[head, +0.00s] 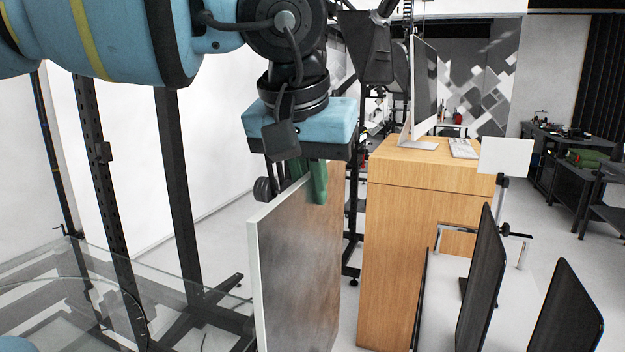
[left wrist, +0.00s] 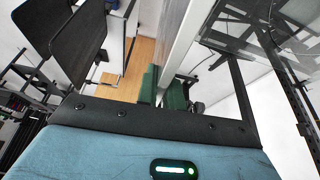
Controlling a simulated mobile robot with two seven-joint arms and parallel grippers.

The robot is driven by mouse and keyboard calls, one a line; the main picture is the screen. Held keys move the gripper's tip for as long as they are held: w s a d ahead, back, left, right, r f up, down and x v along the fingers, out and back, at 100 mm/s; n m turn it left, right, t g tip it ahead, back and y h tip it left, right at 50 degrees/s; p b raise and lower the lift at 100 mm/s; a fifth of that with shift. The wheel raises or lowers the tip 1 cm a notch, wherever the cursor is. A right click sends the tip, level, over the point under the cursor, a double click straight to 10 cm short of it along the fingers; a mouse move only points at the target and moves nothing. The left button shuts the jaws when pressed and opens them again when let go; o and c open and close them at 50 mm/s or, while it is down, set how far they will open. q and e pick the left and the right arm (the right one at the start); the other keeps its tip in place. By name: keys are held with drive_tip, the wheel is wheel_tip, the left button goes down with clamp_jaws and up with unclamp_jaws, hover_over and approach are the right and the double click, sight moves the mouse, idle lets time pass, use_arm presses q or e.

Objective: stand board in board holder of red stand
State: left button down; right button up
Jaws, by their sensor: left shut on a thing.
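My left gripper (head: 312,182), with green fingers, is shut on the top edge of a board (head: 300,275). The board is a flat, upright panel with a mottled grey-brown face and a pale edge. Its lower part runs out of the head view. In the left wrist view the green fingers (left wrist: 164,91) lie on either side of the board's pale edge (left wrist: 184,48). I cannot make out a red stand or its board holder in either view. My right gripper is not in view.
A wooden desk (head: 408,230) with a monitor (head: 424,85) and keyboard (head: 463,148) stands right of the board. Dark upright panels (head: 480,285) stand at the lower right. A glass surface (head: 60,290) is at lower left, near black metal posts (head: 178,190).

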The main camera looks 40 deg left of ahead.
use_arm(q)
drive_tip(key=c, duration=1.5)
unclamp_jaws()
drive_tip(key=shift+o, duration=0.2)
drive_tip(key=shift+v, duration=3.95)
